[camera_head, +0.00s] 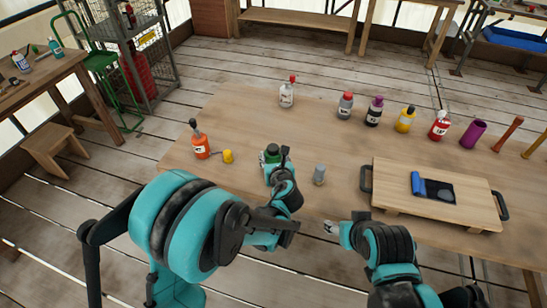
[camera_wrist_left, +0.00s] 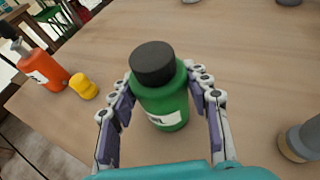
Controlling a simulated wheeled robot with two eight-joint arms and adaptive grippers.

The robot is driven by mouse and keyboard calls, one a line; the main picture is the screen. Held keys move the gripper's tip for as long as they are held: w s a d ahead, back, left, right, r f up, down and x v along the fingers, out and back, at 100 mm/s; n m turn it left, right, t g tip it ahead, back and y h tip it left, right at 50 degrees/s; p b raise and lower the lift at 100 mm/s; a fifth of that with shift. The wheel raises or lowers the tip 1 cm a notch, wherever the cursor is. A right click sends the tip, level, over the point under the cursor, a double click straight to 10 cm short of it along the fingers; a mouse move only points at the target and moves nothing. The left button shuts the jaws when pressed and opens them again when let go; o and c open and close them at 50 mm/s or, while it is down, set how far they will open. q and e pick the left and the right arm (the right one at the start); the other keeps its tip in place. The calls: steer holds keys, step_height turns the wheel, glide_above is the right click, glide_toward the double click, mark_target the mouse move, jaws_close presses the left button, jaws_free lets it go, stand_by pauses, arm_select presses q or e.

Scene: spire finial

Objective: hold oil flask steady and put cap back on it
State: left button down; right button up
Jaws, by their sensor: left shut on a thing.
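A green flask (camera_wrist_left: 160,103) with a white label ending in what looks like "IL" stands upright on the table. A wide black cap-like top (camera_wrist_left: 152,62) sits on it. My left gripper (camera_head: 277,158) is shut on the flask, with one finger on each side of its body in the left wrist view (camera_wrist_left: 165,98). A small grey cylindrical piece (camera_head: 319,175) stands on the table just right of the flask; I cannot tell whether it is a cap. My right gripper (camera_head: 331,228) is near the table's front edge, apart from the flask; its fingers are too small to read.
An orange bottle (camera_head: 200,145) and a yellow piece (camera_head: 228,156) stand left of the flask. Several bottles, including a white one (camera_head: 287,95) and a yellow one (camera_head: 405,120), line the back. A wooden board (camera_head: 390,181) with black handles and a blue item (camera_head: 418,184) lies right.

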arm_select(q)
steer(key=shift+f, duration=0.15)
steer(key=c, duration=0.7)
jaws_free()
steer(key=shift+c, duration=0.2)
steer(key=shift+s+r, duration=0.2)
steer(key=shift+r, duration=0.1)
steer(key=p+v, duration=0.4)
steer(key=v, duration=0.7)
steer(key=shift+s, duration=0.25)
steer(key=shift+r, duration=0.15)
